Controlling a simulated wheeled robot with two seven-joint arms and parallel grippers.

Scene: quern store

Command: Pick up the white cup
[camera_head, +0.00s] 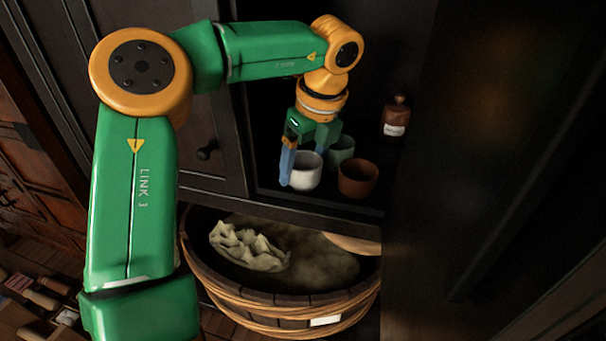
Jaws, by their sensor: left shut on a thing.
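The white cup (306,172) stands on the dark shelf (325,202) of an open cabinet. My left gripper (303,170) reaches down over it from above and is shut on its wall, with one blue finger on the outer left side. The other finger is mostly hidden. I cannot tell whether the cup is clear of the shelf. My right gripper is not in view.
A brown cup (358,178) stands just right of the white cup, and a grey-green cup (341,150) stands behind. A brown labelled bottle (396,116) is farther back right. Below is a wooden tub (290,306) holding a cloth (247,247).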

